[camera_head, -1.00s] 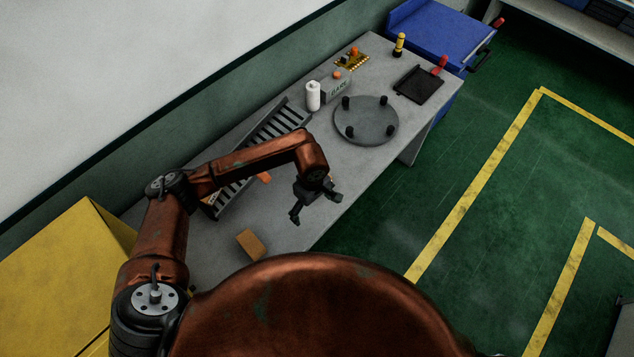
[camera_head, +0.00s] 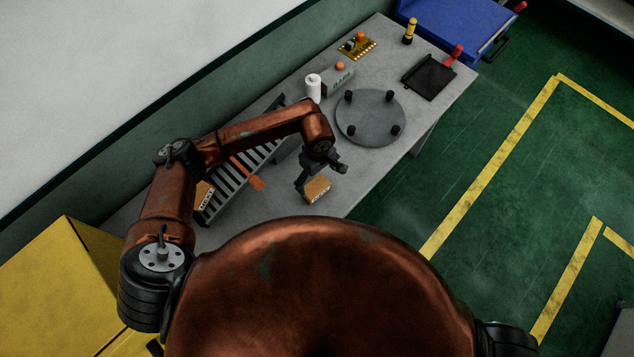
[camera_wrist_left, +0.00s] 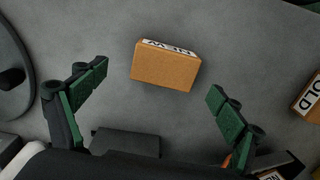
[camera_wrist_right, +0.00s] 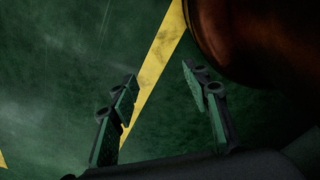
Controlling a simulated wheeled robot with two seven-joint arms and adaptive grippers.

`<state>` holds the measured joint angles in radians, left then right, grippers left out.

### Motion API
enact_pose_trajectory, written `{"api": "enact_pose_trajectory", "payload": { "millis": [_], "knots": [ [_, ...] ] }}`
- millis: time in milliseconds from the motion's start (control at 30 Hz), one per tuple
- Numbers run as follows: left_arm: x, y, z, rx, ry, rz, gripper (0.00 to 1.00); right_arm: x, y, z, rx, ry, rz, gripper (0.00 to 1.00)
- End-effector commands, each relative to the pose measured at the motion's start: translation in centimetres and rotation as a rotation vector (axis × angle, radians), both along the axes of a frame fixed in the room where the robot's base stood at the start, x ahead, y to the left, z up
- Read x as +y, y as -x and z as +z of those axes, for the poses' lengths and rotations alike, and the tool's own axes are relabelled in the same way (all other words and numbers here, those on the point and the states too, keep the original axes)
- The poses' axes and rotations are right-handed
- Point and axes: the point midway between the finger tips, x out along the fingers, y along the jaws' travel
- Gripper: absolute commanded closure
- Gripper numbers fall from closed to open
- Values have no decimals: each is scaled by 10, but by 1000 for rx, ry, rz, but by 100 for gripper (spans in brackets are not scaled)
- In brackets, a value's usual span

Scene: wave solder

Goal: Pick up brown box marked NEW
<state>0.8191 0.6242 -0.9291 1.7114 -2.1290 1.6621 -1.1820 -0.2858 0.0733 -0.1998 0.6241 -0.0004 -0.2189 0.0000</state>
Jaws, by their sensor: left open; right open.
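The brown box marked NEW (camera_wrist_left: 165,67) lies on the grey table in the left wrist view, its white label on the edge facing the top of that view. It also shows in the head view (camera_head: 317,190), just below my left gripper (camera_head: 320,177). My left gripper (camera_wrist_left: 150,95) is open and empty, its fingers spread wider than the box, which lies ahead of and between the tips, apart from them. My right gripper (camera_wrist_right: 160,90) is open and empty over the green floor.
A box marked OLD (camera_wrist_left: 309,97) lies to the right in the left wrist view. A slatted rack (camera_head: 240,175), with a labelled brown box (camera_head: 203,194) by it, stands left of my gripper. A round grey plate with black pegs (camera_head: 370,118) lies beyond.

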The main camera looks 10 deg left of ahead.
Motion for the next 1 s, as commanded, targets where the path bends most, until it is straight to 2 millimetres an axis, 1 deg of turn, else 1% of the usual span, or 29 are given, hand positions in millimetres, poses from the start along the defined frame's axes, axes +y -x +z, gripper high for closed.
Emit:
{"api": "enact_pose_trajectory", "payload": {
  "millis": [33, 133, 200, 267, 400, 500, 600, 733, 1000],
  "knots": [
    [1, 1, -6, 2, 0, 2, 11, 0, 8, 1, 9, 1, -2, 56],
    [2, 2, -15, 3, -1, 1, 11, -2, 23, 3, 26, 2, -7, 56],
    [3, 4, -23, 4, 1, 3, 11, -3, 31, 6, 37, 4, -8, 56],
    [4, 5, -33, 5, 0, 3, 11, -5, 33, 9, 39, 5, -8, 56],
    [4, 5, -52, 1, 0, 1, 11, -9, 27, 12, 32, 10, -5, 56],
    [4, 5, -60, 1, 0, 0, 11, -10, 18, 13, 21, 11, -2, 56],
    [4, 4, -62, -1, -1, -2, 11, -10, 11, 14, 11, 11, 0, 56],
    [4, 4, -61, -1, -1, -3, 11, -10, 7, 14, 6, 10, 0, 56],
    [3, 4, -61, -1, -1, -3, 29, -9, 13, 13, 13, 10, -1, 56]
  ]
}}
